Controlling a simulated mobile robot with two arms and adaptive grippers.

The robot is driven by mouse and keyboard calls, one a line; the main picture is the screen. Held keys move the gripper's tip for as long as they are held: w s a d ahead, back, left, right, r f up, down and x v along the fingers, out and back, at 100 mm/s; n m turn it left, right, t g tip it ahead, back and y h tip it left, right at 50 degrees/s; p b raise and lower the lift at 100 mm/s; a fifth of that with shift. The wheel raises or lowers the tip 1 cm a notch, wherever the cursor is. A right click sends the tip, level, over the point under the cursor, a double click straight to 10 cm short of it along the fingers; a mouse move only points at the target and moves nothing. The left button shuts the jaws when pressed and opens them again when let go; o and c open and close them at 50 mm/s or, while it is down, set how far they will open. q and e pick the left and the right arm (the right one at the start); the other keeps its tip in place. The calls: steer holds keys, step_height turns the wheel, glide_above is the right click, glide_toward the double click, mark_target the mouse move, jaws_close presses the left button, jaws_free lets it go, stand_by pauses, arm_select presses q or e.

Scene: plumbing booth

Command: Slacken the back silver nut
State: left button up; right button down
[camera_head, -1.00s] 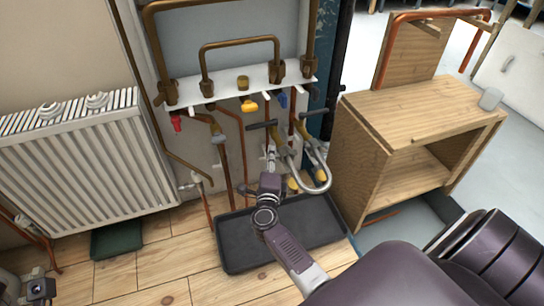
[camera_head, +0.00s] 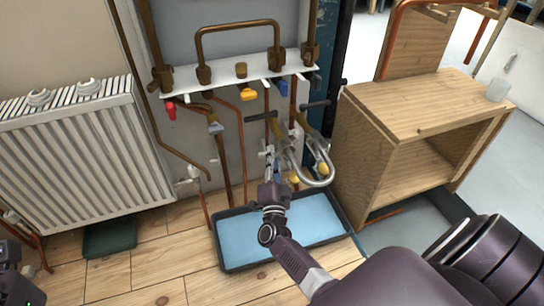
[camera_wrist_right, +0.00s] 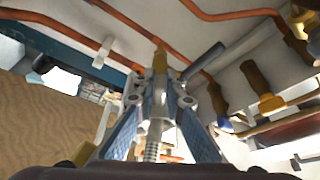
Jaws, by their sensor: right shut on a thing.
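My right gripper (camera_head: 268,162) reaches down to the pipework above the tray, below the white valve shelf. In the right wrist view its two fingers (camera_wrist_right: 160,105) close from both sides on a small silver nut (camera_wrist_right: 158,104). The fingers hide most of the nut, and in the head view it is too small to make out. A ribbed silver hose (camera_wrist_right: 150,150) runs from it toward the camera. I cannot tell whether the nut has turned. My left gripper's fingers do not show.
A curved silver pipe (camera_head: 318,182) with dark-handled valves stands just right of the gripper. The tray (camera_head: 232,268) below has a light-blue surface. A wooden cabinet (camera_head: 355,160) stands close on the right, a radiator (camera_head: 80,155) on the left.

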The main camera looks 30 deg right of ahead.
steer(key=shift+f+n, duration=0.15)
steer(key=shift+n, duration=0.15)
steer(key=c, duration=2)
jaws_free()
steer(key=shift+d, duration=0.1)
